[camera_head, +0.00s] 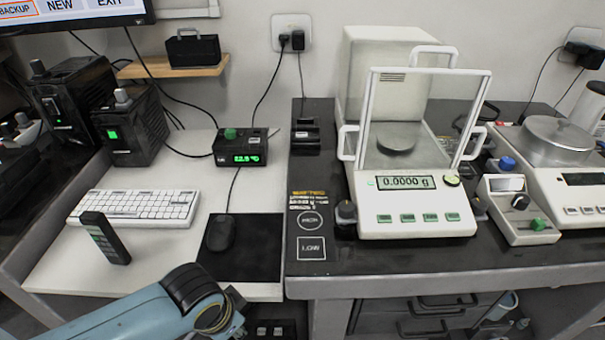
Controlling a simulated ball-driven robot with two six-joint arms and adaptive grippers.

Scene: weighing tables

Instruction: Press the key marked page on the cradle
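No key reading "page" can be made out in this view. A small black slotted holder (305,134) sits at the back left of the dark table and may be the cradle; its markings are too small to read. A black handset-like device (105,238) with green keys stands on the white desk, in front of the keyboard. My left arm, blue, comes in from the bottom left and ends near the desk's front edge. Its gripper is not clearly shown, so I cannot tell whether it is open or shut. My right gripper is not in view.
An analytical balance (415,215) reading 0.0000 g stands on the dark table (440,260).

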